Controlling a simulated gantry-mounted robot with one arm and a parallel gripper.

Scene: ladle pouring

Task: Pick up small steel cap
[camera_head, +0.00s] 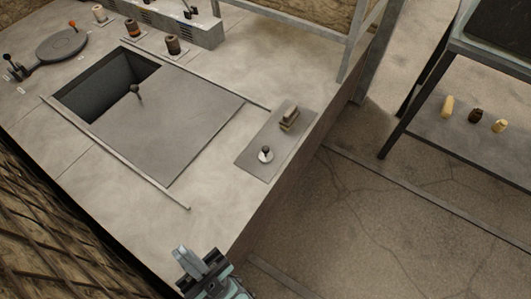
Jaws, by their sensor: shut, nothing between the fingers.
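A small round steel cap (265,156) with a dark knob on top sits upright on a grey plate (258,170) at the right side of the countertop. My gripper (181,251) is at the bottom of the view, near the front edge of the countertop. It is shut and empty. It is well apart from the cap, below and to the left of it in the picture. The cap is fully in view.
A brown block-like object (290,118) shares the plate. A sliding hatch cover (170,130) with a knob lies beside a dark opening (85,97), between two rails. Small canisters (134,28) and a round lid (62,46) stand farther back. A metal post (362,40) rises behind.

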